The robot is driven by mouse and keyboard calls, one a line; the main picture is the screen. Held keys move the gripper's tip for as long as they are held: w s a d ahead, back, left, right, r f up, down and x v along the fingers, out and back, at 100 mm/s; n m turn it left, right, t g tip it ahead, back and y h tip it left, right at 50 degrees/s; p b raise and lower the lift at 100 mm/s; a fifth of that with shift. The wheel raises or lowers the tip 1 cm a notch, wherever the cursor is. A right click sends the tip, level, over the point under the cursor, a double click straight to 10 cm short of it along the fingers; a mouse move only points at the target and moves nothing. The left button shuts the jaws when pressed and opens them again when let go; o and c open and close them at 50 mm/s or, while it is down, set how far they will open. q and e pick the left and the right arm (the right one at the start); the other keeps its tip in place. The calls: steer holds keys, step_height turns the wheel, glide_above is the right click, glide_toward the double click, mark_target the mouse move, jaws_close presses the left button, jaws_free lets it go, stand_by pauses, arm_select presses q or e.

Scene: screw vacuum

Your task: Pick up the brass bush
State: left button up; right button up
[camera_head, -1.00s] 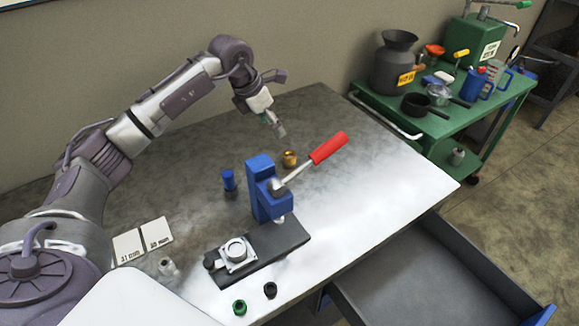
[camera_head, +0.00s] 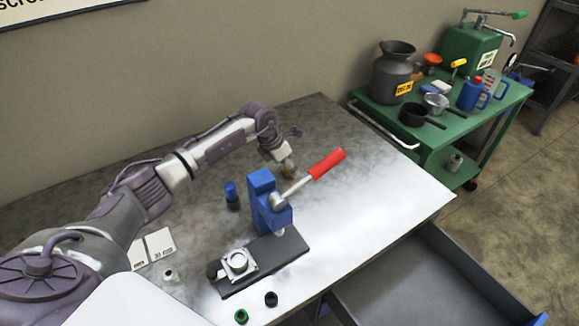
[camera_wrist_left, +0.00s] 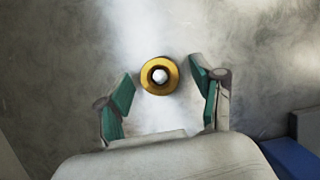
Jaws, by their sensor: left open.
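The brass bush (camera_wrist_left: 147,83) is a gold ring with a hole through its middle, standing on the table, seen from above in the left wrist view. It lies just beyond and between the spread green-padded fingers of my left gripper (camera_wrist_left: 163,94), apart from both. In the head view my left gripper (camera_head: 287,165) hangs low over the bush (camera_head: 288,174), which is mostly hidden behind it. My right gripper is not in either view.
A blue press (camera_head: 262,200) with a red-handled lever (camera_head: 327,163) stands close in front of the gripper. A blue-topped item (camera_head: 231,194) is left of it. An open drawer (camera_head: 410,285) juts out at the front right. A green cart (camera_head: 452,135) stands behind right.

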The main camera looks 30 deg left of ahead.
arm_select(q)
steer(key=shift+f, duration=0.1)
steer(key=shift+c, duration=0.2)
jaws_close()
steer(key=shift+w, duration=0.1)
